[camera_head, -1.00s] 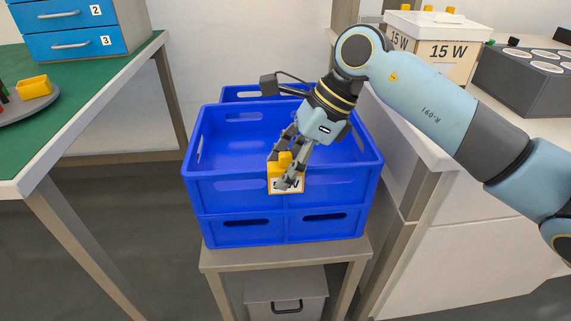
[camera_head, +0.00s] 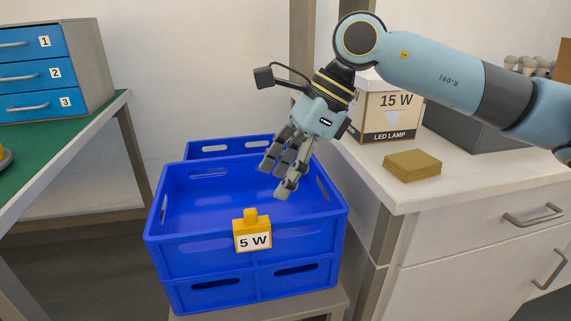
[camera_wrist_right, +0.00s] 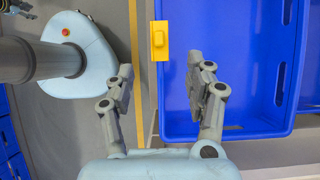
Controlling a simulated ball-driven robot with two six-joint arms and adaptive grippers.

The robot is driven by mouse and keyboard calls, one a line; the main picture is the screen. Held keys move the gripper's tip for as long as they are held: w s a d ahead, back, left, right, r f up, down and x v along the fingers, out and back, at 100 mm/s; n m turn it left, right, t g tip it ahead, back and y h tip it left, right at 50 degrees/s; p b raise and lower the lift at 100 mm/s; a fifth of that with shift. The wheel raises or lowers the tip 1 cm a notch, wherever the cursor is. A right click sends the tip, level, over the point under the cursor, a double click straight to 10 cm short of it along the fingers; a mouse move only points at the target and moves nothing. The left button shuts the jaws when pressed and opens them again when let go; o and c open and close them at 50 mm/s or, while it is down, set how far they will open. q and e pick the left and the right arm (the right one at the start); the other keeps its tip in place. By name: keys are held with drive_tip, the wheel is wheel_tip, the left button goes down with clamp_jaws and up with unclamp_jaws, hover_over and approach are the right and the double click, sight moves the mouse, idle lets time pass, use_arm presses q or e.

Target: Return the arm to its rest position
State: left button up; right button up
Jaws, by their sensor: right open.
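My right gripper (camera_head: 281,175) is open and empty above the right part of the blue crate (camera_head: 190,243). In the right wrist view its two fingers (camera_wrist_right: 160,90) are spread with nothing between them, and the blue crate (camera_wrist_right: 245,60) lies beyond. A yellow tag (camera_head: 251,222) marked "5 W" hangs on the crate's front rim, apart from the gripper. The tag also shows in the right wrist view (camera_wrist_right: 159,41) at the crate's edge.
A white counter (camera_head: 405,200) stands at right with a "15 W" LED lamp box (camera_head: 387,118), a stack of brown cards (camera_head: 412,165) and a dark grey block (camera_head: 455,125). A blue drawer unit (camera_head: 40,75) stands on the green-topped table (camera_head: 85,135) at left. The crate's inside looks empty.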

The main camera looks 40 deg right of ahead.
drive_tip(key=shift+s+d+r, duration=0.2)
drive_tip(key=shift+d+r, duration=0.1)
drive_tip(key=shift+r, duration=0.35)
drive_tip(key=shift+a, duration=0.1)
